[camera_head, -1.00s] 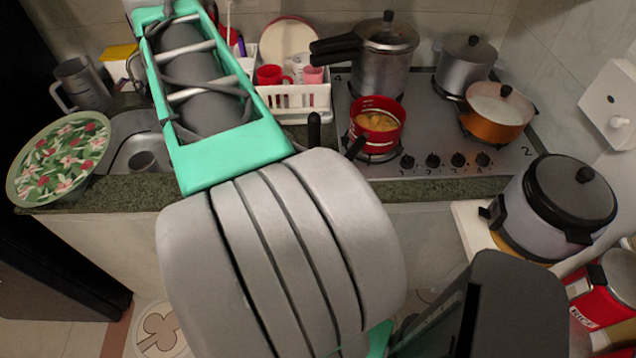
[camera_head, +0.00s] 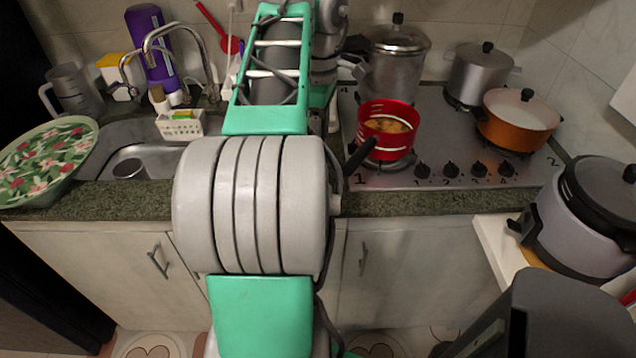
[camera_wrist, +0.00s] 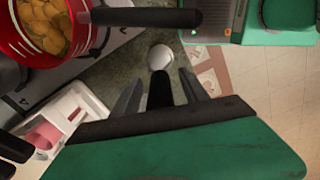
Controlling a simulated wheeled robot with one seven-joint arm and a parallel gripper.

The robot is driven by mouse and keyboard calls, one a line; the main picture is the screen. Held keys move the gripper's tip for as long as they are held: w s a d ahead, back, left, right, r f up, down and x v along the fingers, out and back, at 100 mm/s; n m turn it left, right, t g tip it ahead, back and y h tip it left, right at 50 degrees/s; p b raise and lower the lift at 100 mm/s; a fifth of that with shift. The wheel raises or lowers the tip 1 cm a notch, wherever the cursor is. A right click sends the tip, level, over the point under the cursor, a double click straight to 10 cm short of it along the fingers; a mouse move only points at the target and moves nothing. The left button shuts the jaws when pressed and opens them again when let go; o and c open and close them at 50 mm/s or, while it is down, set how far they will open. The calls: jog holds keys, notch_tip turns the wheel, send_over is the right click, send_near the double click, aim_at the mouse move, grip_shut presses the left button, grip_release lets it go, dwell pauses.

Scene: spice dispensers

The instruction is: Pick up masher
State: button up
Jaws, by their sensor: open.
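A utensil with a round pale end and a black part (camera_wrist: 160,57), apparently the masher, shows in the wrist view over the edge of the dark counter. My gripper (camera_wrist: 160,77) is open, with one finger on each side of its black part. I cannot tell whether either finger touches it. In the head view my arm hides the gripper and this utensil. The red pot with yellow chunks (camera_head: 386,130) sits on the stove; it also shows at the upper left of the wrist view (camera_wrist: 38,30).
The pot's black handle (camera_wrist: 145,17) juts out close beyond my gripper. A white rack with a pink cup (camera_wrist: 72,108) is at the lower left of the wrist view. The sink (camera_head: 150,160) and faucet lie left, other pots right. A rice cooker (camera_head: 585,215) stands at the right.

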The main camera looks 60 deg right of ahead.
jog(key=shift+r, duration=0.1)
jog(key=shift+c, duration=0.3)
grip_shut()
